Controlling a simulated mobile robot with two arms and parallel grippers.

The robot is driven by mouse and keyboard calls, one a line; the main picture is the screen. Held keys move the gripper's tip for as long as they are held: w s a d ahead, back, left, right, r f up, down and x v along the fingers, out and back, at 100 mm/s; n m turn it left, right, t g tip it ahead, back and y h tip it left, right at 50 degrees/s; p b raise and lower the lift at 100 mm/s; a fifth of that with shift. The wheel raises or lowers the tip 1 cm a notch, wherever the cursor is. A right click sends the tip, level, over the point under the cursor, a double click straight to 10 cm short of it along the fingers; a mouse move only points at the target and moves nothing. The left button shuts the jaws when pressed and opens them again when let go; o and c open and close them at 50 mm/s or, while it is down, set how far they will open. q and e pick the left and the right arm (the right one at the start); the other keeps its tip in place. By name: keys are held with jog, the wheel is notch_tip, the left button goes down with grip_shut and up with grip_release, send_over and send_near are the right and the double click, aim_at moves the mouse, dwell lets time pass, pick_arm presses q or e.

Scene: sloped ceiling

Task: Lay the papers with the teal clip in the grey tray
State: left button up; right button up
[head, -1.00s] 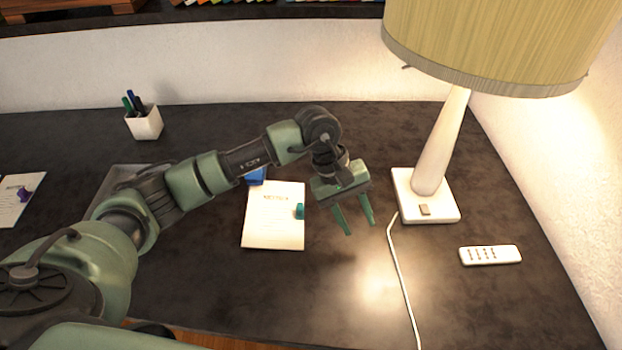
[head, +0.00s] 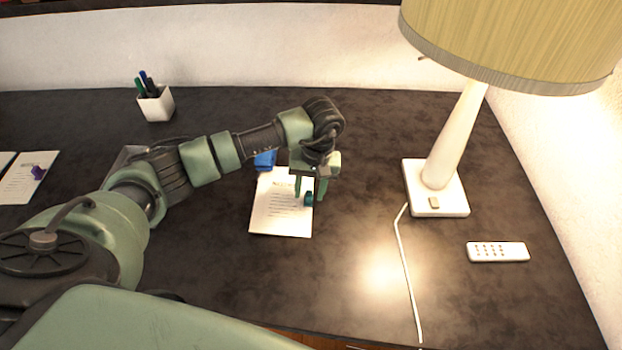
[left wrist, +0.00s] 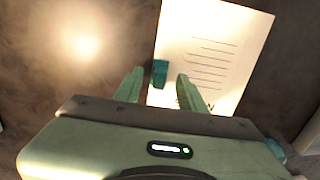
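The papers (head: 277,215) lie flat on the dark desk in the middle of the head view, with a teal clip (head: 308,198) on their right edge. They also show in the left wrist view (left wrist: 215,50), with the clip (left wrist: 159,73) there on their left edge. My left gripper (head: 310,196) is open, its fingers on either side of the teal clip; I cannot tell how far above the desk the tips are. The grey tray (head: 122,160) is mostly hidden behind my left arm. My right gripper is not in view.
A blue object (head: 265,160) lies just behind the papers. A lamp (head: 436,188) with a white cord, and a white remote (head: 498,252), are on the right. Papers with a purple clip (head: 27,180) and a pen cup (head: 156,104) are on the left.

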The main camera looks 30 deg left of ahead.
aim_at(306, 224)
pick_arm(q)
jog(key=shift+f, duration=0.25)
jog(key=shift+c, duration=0.3)
grip_shut()
jog(key=shift+s, duration=0.15)
jog(key=shift+s+d+r+p, duration=0.1)
jog(key=shift+s+d+p, duration=0.15)
jog(key=shift+s, duration=0.25)
jog(key=shift+s+d+p, duration=0.2)
jog(key=shift+s+d, duration=0.05)
jog(key=shift+s, duration=0.2)
jog(key=shift+s+d+p, duration=0.15)
jog(key=shift+s+d, duration=0.2)
jog(key=shift+s, duration=0.35)
jog(key=shift+s+d+p, duration=0.2)
jog(key=shift+s+d, duration=0.1)
jog(key=shift+s, duration=0.4)
jog(key=shift+s+d+p, duration=0.15)
jog(key=shift+s+d, duration=0.2)
jog(key=shift+s, duration=0.35)
